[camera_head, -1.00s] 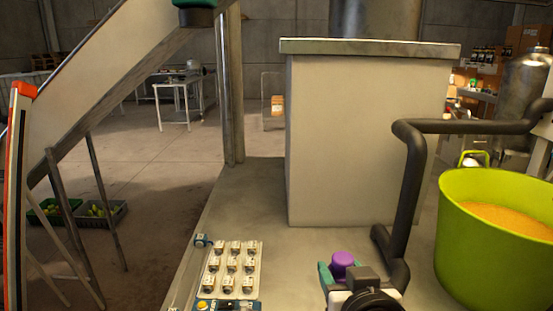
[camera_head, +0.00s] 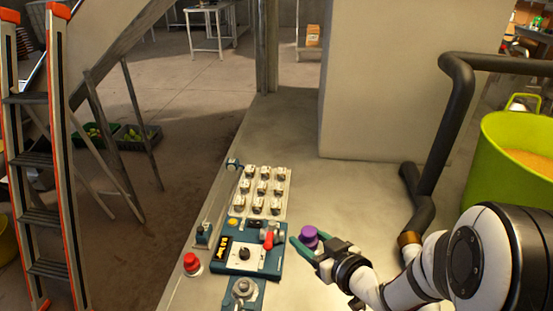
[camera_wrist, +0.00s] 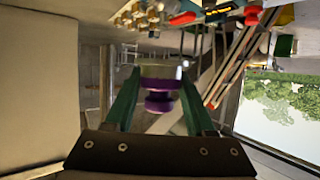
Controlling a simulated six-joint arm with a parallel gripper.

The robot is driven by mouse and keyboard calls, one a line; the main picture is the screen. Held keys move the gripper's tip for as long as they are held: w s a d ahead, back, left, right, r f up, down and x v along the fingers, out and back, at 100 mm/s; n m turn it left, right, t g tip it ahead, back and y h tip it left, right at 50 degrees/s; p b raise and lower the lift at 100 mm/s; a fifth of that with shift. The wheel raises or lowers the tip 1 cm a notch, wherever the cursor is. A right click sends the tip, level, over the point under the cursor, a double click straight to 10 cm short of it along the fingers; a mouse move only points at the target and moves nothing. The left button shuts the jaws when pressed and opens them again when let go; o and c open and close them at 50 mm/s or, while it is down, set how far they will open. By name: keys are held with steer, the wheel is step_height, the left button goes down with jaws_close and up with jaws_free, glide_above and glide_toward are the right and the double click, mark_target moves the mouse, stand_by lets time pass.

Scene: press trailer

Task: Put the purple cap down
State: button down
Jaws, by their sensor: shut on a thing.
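The purple cap (camera_head: 309,238) is held at the end of my gripper (camera_head: 312,248), to the right of the control panel in the head view. In the wrist view, the cap (camera_wrist: 160,103) sits between the two green fingers of my gripper (camera_wrist: 160,92), with a pale, see-through-looking part above its purple part. The gripper is shut on it. The cap appears to be above the grey platform (camera_head: 310,195); the exact height cannot be told.
A teal control panel (camera_head: 262,258) with a red handle, and a white block of several switches (camera_head: 264,190), lie left of the gripper. A red button (camera_head: 191,262) is further left. A dark pipe (camera_head: 450,120) and a green tub (camera_head: 505,190) stand right. Bare platform lies behind the gripper.

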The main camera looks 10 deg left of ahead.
steer(key=s+a+f+n+g+y, duration=0.1)
steer(key=s+a+f+n+y, duration=0.1)
steer(key=a+f, duration=0.1)
steer(key=shift+s+f, duration=0.35)
steer(key=shift+f, duration=0.35)
steer(key=shift+a, duration=0.15)
glide_above(244, 285)
step_height(244, 285, down, 7)
step_height(244, 285, down, 4)
steer(key=shift+r, duration=0.15)
steer(key=shift+c, duration=1.2)
jaws_free()
